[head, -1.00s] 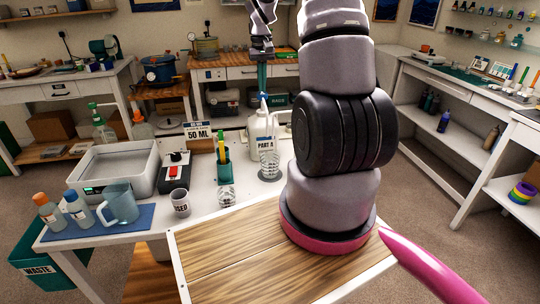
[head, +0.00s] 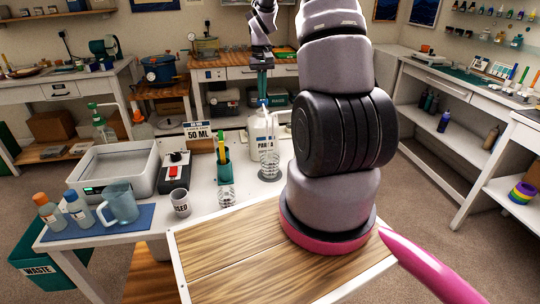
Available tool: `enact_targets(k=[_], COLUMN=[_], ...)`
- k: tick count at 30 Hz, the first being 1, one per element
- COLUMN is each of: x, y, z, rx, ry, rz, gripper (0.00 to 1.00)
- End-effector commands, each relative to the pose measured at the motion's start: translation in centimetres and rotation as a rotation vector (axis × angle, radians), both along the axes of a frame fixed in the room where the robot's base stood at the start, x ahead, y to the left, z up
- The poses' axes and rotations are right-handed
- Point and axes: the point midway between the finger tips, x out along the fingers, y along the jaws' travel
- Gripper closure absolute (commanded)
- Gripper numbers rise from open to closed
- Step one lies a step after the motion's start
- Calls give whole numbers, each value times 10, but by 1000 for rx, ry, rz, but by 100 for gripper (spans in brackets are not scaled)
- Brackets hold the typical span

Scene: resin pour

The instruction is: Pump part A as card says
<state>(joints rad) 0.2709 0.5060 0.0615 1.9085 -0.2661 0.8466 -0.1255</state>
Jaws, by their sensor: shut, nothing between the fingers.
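The white pump bottle labelled PART A (head: 263,138) stands upright at the right back of the white table. The card (head: 197,134) reads 50 ML and stands at the back of the table.
A second clear cup (head: 226,197), a USED cup (head: 180,203), a green holder with sticks (head: 224,170), a switch box (head: 174,172) and a grey tray-like machine (head: 115,168) share the table. A jug (head: 119,204) and two bottles stand on a blue mat at left.

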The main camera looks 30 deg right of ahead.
Motion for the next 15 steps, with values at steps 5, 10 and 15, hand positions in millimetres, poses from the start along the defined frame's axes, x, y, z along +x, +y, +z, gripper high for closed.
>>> enact_targets(k=[5,10,15], x=[-1,-1,0], y=[1,1,0], z=[-9,-8,3], rx=[1,1,1], ry=[3,3,2], rz=[0,0,1], gripper=[100,100,100])
